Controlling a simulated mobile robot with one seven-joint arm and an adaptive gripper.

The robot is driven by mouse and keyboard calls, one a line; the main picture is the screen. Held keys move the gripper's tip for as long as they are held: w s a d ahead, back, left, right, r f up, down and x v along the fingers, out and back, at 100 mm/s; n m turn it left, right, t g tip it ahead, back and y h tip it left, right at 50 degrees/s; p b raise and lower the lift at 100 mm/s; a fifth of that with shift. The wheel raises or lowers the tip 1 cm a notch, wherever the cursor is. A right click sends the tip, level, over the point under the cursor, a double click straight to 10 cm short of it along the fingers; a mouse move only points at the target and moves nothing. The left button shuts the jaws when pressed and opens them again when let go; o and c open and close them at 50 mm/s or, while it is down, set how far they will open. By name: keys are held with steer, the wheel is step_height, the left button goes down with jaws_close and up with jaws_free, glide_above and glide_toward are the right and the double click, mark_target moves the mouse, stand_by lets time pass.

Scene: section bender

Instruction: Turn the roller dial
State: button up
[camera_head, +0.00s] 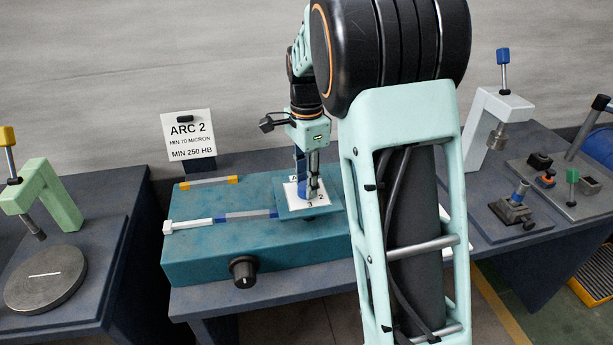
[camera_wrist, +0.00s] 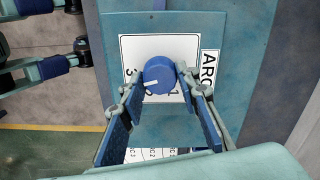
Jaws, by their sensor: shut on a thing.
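The roller dial (camera_wrist: 158,72) is a round blue knob with a white pointer line, on a white plate (camera_wrist: 132,48) marked ARC with numbers. In the wrist view the pointer runs toward the lower left, near the 3; the digits are partly covered. My gripper (camera_wrist: 160,92) has one finger on each side of the dial and is shut on it. In the head view my gripper (camera_head: 312,190) points down at the white plate, and the dial (camera_head: 301,188) shows as a bit of blue behind the fingers.
The dial's plate sits on a teal machine (camera_head: 210,260) with a black knob (camera_head: 243,271) on its front. A green press (camera_head: 50,200) stands left, a white one (camera_head: 495,120) right.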

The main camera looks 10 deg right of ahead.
steer(key=shift+m+p, duration=0.45)
steer(key=shift+m, duration=0.85)
steer(key=o, duration=1.2)
step_height(320, 180, up, 12)
